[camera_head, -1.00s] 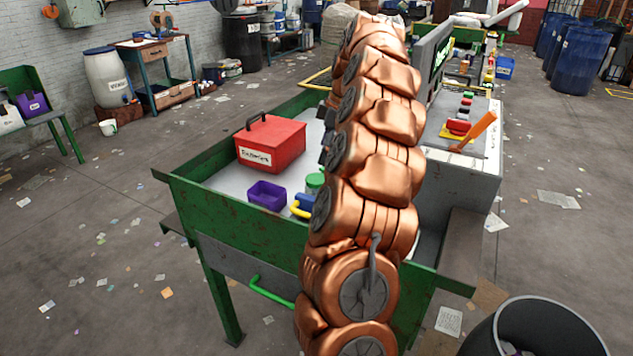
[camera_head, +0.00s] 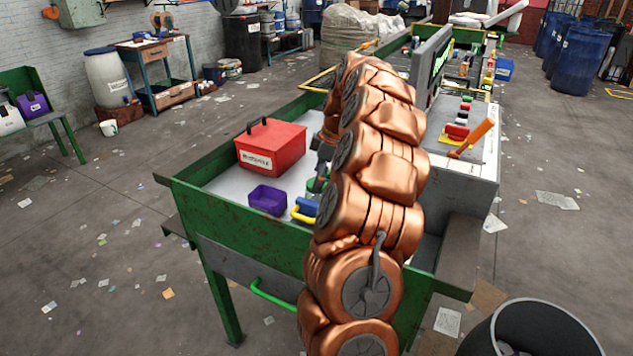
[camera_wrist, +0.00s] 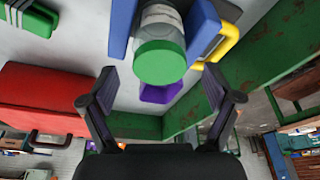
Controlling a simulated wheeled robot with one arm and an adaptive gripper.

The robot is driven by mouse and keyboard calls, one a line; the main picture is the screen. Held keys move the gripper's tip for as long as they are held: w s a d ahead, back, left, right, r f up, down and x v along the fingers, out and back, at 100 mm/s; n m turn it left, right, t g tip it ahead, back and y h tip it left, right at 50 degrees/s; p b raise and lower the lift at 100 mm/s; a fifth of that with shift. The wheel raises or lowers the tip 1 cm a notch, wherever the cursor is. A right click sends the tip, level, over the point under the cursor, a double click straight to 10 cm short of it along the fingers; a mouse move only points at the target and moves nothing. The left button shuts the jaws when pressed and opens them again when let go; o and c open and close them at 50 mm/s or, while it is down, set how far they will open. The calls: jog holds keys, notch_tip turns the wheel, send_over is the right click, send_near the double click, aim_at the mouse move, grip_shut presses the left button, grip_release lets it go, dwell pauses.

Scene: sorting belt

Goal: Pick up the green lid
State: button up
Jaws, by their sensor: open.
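The green lid (camera_wrist: 160,62) sits on a clear jar (camera_wrist: 161,18) in the wrist view. In the head view the green lid (camera_head: 317,185) shows only partly, beside my arm. My gripper (camera_wrist: 158,78) is open. Its two dark fingers appear on either side of the lid's lower edge in the wrist view, with a gap on each side and nothing between them. In the head view my gripper is mostly hidden behind my copper arm, close above the lid.
A blue piece (camera_wrist: 121,27) lies close left of the jar in the wrist view.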

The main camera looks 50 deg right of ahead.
jog(key=shift+f, duration=0.25)
jog(key=c, duration=0.7)
jog(key=shift+w+r, duration=0.1)
jog(key=shift+c, duration=0.2)
